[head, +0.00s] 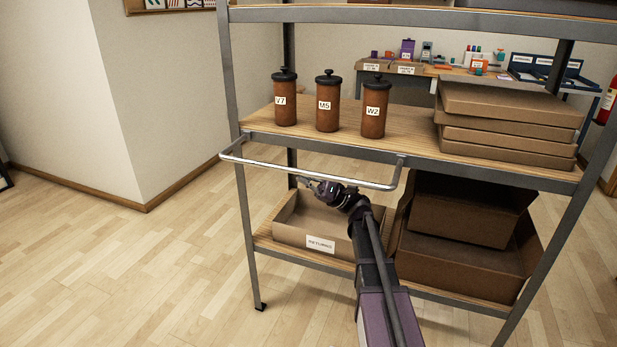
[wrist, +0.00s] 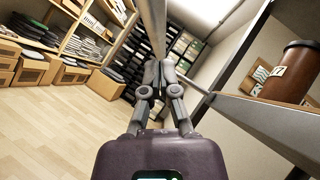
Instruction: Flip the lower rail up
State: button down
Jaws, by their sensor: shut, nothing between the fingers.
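The lower rail (head: 320,178) is a thin silver bar on side arms at the front edge of the middle shelf (head: 400,135). It sticks out from the shelf at about the height of the shelf edge. My gripper (head: 302,181) is shut and empty, just below the rail near its middle. In the wrist view the rail (wrist: 151,18) runs from the top edge down to behind the closed fingertips (wrist: 158,65). I cannot tell whether the fingers touch it.
Three brown canisters (head: 327,103) with black lids stand on the middle shelf, left of stacked cardboard boxes (head: 505,115). An open box labelled returns (head: 318,232) and larger boxes (head: 455,265) sit on the bottom shelf. The floor (head: 130,260) at left is clear.

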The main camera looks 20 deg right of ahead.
jog(key=shift+s+a+r, duration=0.2)
jog(key=shift+r, duration=0.2)
jog(key=shift+a, duration=0.15)
jog(key=shift+r+m+p, duration=0.3)
jog(key=shift+m+p, duration=0.05)
jog(key=shift+m, duration=0.15)
